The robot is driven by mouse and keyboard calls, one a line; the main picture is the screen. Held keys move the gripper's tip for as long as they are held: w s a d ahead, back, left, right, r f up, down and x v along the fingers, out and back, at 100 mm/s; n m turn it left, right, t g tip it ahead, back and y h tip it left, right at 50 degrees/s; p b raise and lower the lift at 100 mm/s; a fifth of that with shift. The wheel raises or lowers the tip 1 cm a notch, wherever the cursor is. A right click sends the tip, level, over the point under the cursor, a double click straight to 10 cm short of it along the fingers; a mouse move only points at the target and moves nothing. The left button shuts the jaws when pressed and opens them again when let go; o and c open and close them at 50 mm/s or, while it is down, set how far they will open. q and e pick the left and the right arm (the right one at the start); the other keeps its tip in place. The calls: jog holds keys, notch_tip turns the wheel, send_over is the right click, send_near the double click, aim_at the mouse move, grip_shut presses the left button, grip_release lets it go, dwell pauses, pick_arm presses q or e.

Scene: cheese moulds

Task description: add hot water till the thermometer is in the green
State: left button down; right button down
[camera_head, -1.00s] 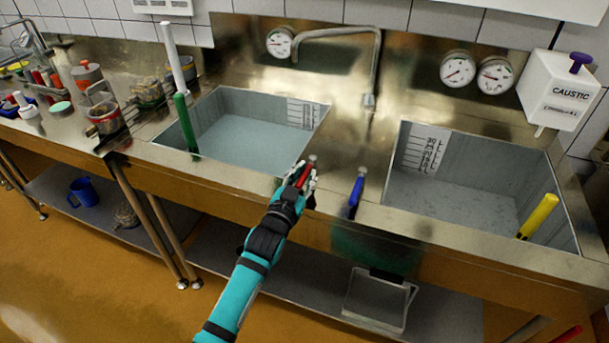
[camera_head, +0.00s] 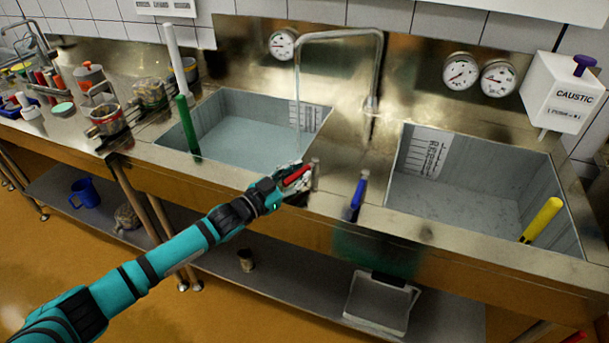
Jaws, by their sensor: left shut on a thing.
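My left gripper (camera_head: 300,178) is shut on the red tap lever (camera_head: 295,176) at the front edge of the left sink. The lever lies tilted to the left. Water runs in a thin stream from the spout (camera_head: 340,34) into the left sink (camera_head: 225,101), which holds pale water. A round dial thermometer (camera_head: 282,44) is on the backsplash above this sink. Its needle is too small to read surely, and I cannot tell whether it is in the green. The blue tap lever (camera_head: 356,196) stands upright to the right. My right gripper is not in view.
The right sink (camera_head: 480,195) has a yellow handle (camera_head: 542,220) at its right side. A green handle (camera_head: 187,125) stands in the left sink. A caustic dispenser (camera_head: 563,91) hangs at the right. Pots crowd the left counter.

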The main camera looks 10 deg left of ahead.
pick_arm(q)
jog(key=shift+r, duration=0.25)
jog(key=c, duration=1.2)
grip_release()
jog(key=shift+w, duration=0.15)
jog(key=shift+c, duration=0.2)
jog(key=shift+a+f, duration=0.1)
jog(key=shift+a, duration=0.05)
jog(key=shift+s+a, duration=0.15)
jog(key=shift+s, duration=0.2)
jog(key=v, duration=1.1)
jog(key=shift+s, duration=0.2)
